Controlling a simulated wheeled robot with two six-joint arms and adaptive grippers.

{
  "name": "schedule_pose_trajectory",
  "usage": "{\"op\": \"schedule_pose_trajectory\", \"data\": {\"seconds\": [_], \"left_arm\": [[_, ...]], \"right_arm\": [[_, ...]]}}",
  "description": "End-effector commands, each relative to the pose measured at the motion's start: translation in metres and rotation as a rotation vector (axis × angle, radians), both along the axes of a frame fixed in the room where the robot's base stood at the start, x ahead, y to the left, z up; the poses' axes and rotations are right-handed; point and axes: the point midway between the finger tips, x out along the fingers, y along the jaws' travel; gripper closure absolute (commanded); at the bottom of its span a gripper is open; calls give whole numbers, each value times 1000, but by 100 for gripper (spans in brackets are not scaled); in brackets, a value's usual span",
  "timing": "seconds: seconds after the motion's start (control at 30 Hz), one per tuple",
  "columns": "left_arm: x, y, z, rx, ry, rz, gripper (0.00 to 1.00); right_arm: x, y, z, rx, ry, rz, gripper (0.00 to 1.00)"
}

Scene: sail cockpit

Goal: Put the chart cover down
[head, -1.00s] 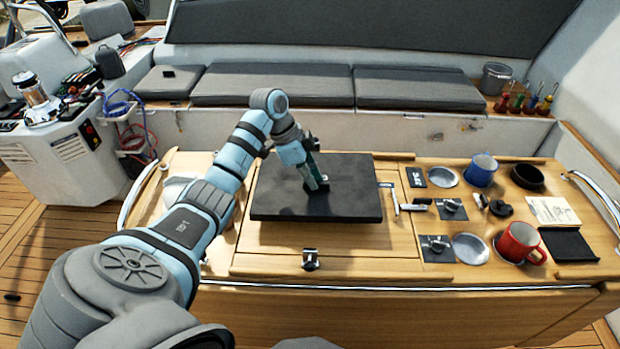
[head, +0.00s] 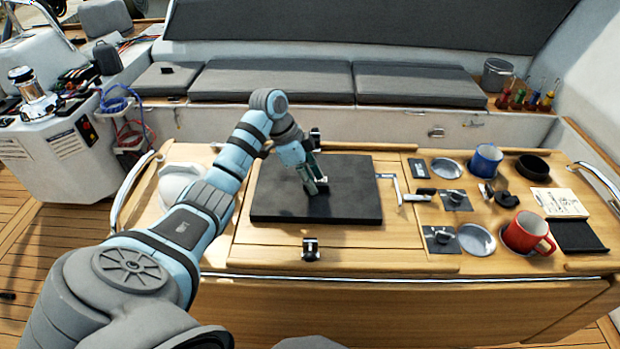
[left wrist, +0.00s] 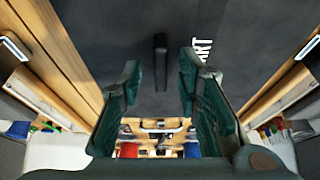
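The chart cover (head: 350,195) is a flat black slab, and it appears to lie flat on the wooden table top (head: 410,245). In the left wrist view its dark surface (left wrist: 110,25) fills the upper middle, with partly hidden white lettering at the right. A slim dark handle (left wrist: 160,45) stands up from it. My left gripper (head: 316,186) is low over the cover. In the wrist view its green-lined fingers (left wrist: 158,82) are spread apart, with the handle centred between them and touching neither visibly. My right gripper is out of view.
Right of the cover stand a crank handle (head: 400,190), a blue mug (head: 486,160), a red mug (head: 528,234), a black bowl (head: 533,168) and a notepad (head: 559,202). Metal latches (head: 310,250) sit at the table's front and back. A grey cushioned bench (head: 270,80) runs behind.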

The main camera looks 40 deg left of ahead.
Motion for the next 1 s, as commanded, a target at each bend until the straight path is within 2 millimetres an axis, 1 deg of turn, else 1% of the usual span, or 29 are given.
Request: {"op": "schedule_pose_trajectory", "data": {"seconds": [0.07,0.17,0.3,0.4,0.5,0.6,1.0], "left_arm": [[-1,3,9,1,-3,-1,69],[-6,10,29,2,-5,1,69],[-16,23,67,2,-5,1,69],[-22,30,90,1,-4,1,69],[-26,35,110,0,0,1,69],[-28,36,114,-1,-1,0,69],[-28,36,111,-1,-1,0,69]], "right_arm": [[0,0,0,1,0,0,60],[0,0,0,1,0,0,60],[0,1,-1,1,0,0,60],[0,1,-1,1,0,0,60],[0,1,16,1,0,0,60],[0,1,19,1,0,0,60],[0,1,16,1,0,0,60]]}}
